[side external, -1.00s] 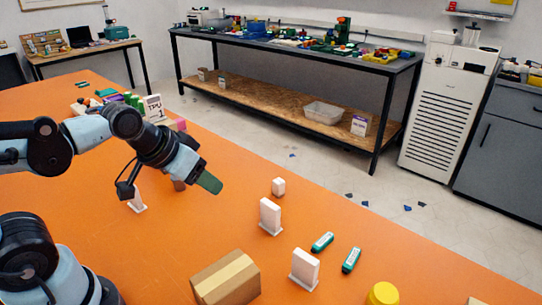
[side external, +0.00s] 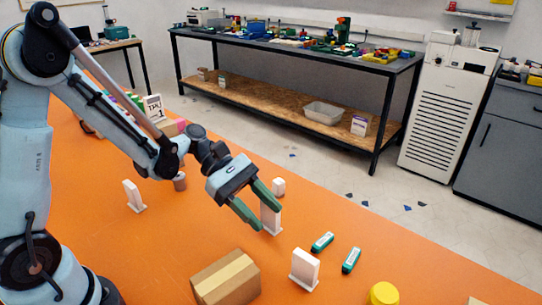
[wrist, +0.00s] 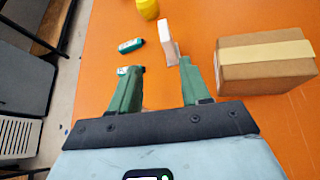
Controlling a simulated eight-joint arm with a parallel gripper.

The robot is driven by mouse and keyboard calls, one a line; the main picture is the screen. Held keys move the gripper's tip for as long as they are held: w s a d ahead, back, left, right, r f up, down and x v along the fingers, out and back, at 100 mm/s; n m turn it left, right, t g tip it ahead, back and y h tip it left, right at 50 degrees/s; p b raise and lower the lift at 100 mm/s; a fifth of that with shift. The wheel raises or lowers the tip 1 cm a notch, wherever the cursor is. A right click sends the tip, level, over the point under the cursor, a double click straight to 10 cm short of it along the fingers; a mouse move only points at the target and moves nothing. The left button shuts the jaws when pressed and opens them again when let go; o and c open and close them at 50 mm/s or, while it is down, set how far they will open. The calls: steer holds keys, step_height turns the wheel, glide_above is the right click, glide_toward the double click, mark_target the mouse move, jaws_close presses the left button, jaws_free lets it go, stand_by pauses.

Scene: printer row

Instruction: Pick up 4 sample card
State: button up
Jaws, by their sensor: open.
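Three white upright sample cards on small bases stand on the orange table in the side view: one at the left (side external: 133,196), one in the middle (side external: 271,219) and one at the front right (side external: 305,267). My gripper (side external: 269,217) is open and empty, its green fingers pointing down toward the front right. In the side view the fingertips overlap the middle card; I cannot tell whether they touch it. In the wrist view my gripper (wrist: 162,66) is open, and a white card (wrist: 167,40) stands just beyond the fingertips, near the right one.
A taped cardboard box (side external: 226,278) sits at the front. A small white block (side external: 278,187) stands behind the gripper. Bare table lies between the box and the left card.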

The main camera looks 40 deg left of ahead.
mark_target(296, 250)
steer(key=shift+n+g+h, duration=0.3)
steer(key=shift+n+h, duration=0.3)
steer(key=shift+h, duration=0.1)
steer(key=x, duration=1.2)
steer(key=shift+s+d+f, duration=0.1)
steer(key=shift+s+f, duration=0.15)
steer(key=shift+f, duration=0.1)
jaws_close()
